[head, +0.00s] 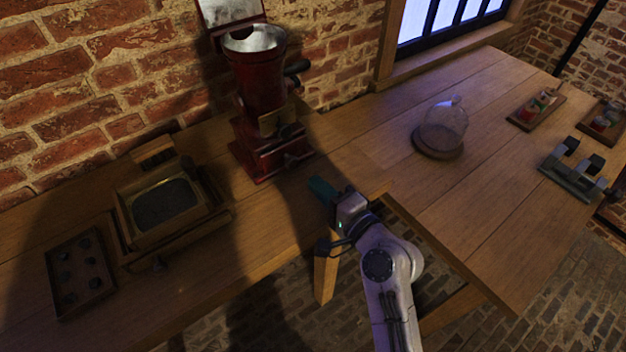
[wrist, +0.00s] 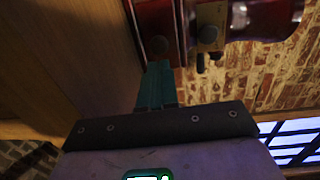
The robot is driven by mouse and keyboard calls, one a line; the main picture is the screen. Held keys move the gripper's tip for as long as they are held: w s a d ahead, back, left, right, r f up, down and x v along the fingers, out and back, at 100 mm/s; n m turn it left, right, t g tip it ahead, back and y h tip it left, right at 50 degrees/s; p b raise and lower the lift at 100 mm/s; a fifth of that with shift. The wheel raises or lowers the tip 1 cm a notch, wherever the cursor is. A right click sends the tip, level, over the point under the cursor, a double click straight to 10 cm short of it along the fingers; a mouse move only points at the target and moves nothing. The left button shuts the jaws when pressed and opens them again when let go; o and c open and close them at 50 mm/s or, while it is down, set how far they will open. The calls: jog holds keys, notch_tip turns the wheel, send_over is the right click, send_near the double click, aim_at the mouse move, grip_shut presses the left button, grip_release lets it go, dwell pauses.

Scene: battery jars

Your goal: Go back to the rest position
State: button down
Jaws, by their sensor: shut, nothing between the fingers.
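My gripper (head: 318,187) is at the end of my pale arm, over the edge of the wooden bench in the middle of the head view. Its teal fingers are closed together with nothing between them. In the wrist view the fingers (wrist: 155,86) point toward the base of a red machine (wrist: 160,25). In the head view that red machine (head: 262,95), with a metal bowl on top, stands just behind and left of my gripper, apart from it.
A wooden box with a dark, framed top (head: 165,205) and a tray of dark pieces (head: 80,272) lie at left. A glass dome (head: 443,127) stands on the right table (head: 480,190). Small trays (head: 536,108) and a metal stand (head: 575,170) sit at far right.

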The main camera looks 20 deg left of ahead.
jog(key=b+v, duration=0.1)
jog(key=v, duration=0.7)
